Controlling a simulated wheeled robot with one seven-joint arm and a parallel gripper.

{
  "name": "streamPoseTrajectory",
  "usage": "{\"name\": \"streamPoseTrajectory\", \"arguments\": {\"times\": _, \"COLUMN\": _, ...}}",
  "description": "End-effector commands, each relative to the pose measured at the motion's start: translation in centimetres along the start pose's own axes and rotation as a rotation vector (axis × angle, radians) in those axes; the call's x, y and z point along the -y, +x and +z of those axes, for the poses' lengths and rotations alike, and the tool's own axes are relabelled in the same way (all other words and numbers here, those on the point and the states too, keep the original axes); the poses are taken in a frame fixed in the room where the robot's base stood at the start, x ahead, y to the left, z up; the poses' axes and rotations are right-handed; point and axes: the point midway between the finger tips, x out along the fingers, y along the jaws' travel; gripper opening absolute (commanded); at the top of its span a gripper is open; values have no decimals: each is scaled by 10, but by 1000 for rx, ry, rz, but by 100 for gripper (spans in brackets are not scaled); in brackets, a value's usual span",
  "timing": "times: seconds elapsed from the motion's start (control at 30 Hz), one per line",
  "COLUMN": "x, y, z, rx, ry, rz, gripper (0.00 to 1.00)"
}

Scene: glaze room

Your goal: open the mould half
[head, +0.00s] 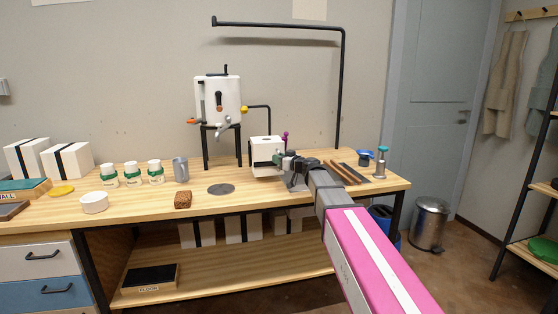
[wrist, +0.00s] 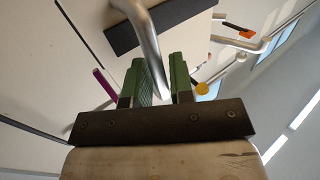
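The white mould (head: 266,146) stands on the bench as a pale block, with a dark band and a purple knob (head: 285,137) at its right. My gripper (head: 283,160) is at the mould's right front side and hides part of it. In the wrist view, a white mould face (wrist: 95,25) fills the upper left, with a dark block across it. A grey metal handle bar (wrist: 149,45) runs down between the green fingers of my gripper (wrist: 160,75).
A white tank (head: 218,100) on a black stand is behind the mould. A grey disc (head: 221,189), brown sponge (head: 183,200), grey cup (head: 181,170) and several jars stand left. Wooden tools (head: 345,172) and a teal-topped pump (head: 381,160) are right.

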Motion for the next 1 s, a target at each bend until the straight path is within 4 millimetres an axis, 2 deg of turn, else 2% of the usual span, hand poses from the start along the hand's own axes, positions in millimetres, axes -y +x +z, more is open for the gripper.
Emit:
{"name": "streamPoseTrajectory", "arguments": {"times": 0.07, "x": 0, "y": 0, "z": 0, "rx": 0, "ry": 0, "rz": 0, "gripper": 22}}
{"name": "streamPoseTrajectory", "arguments": {"times": 0.1, "x": 0, "y": 0, "z": 0, "rx": 0, "ry": 0, "rz": 0, "gripper": 9}}
{"name": "streamPoseTrajectory", "arguments": {"times": 0.13, "x": 0, "y": 0, "z": 0, "rx": 0, "ry": 0, "rz": 0, "gripper": 0}}
{"name": "streamPoseTrajectory", "arguments": {"times": 0.47, "x": 4, "y": -1, "z": 0, "rx": 0, "ry": 0, "rz": 17, "gripper": 0}}
{"name": "streamPoseTrajectory", "arguments": {"times": 1.0, "x": 39, "y": -4, "z": 0, "rx": -1, "ry": -1, "rz": 220, "gripper": 0}}
